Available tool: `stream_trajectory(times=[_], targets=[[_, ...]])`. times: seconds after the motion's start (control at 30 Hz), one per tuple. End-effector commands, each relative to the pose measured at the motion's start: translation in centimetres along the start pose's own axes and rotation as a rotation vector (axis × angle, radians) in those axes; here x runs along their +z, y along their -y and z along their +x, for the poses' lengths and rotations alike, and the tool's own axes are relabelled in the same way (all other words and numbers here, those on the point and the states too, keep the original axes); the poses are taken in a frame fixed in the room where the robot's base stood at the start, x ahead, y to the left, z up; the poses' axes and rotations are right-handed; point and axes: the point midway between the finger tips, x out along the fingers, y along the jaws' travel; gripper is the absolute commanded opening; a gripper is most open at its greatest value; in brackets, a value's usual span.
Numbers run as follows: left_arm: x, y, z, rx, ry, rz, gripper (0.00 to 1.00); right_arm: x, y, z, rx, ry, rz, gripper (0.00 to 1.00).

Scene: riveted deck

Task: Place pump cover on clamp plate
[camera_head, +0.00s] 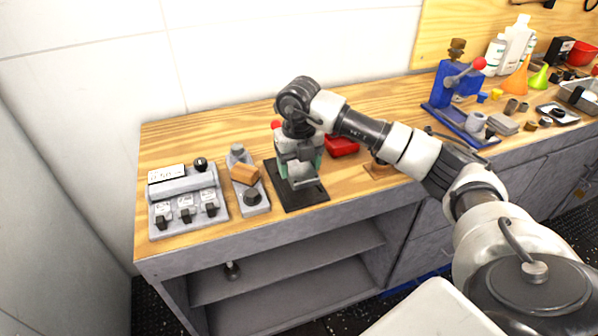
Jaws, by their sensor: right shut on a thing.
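My right gripper (302,168) reaches down from above over a green and grey device on a dark base plate (310,199), left of the middle of the bench. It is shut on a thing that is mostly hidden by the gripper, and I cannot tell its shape. A grey part shows just below the fingers, above the dark plate. I cannot tell for sure which part is the pump cover or which is the clamp plate. My left gripper is out of view.
Left of the dark plate stand a grey fixture with an orange-brown block (245,174) and a grey switch panel (180,185). A red container (342,147) sits behind my arm. A blue press (452,88) and several small parts stand at the right. The wooden bench (385,95) is clear at the back.

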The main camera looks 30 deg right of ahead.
Motion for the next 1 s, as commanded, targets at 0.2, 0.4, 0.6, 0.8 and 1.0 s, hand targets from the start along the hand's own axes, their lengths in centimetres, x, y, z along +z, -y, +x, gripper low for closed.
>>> stream_trajectory(times=[0.2, 0.4, 0.6, 0.8, 1.0], targets=[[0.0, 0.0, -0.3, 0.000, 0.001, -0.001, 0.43, 0.0, 0.0, 2.7, 0.000, -0.001, -0.002, 0.28], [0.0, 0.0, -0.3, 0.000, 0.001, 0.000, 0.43, 0.0, 0.0, 2.7, 0.000, 0.001, -0.002, 0.28], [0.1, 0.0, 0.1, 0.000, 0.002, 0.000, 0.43, 0.0, 0.0, 3.3, 0.000, 0.000, -0.002, 0.28], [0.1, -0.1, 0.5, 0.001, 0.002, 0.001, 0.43, 0.0, 0.0, 3.9, 0.000, 0.000, -0.002, 0.28], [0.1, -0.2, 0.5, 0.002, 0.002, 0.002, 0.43, -0.1, 0.0, 4.0, -0.001, -0.003, -0.002, 0.78]])
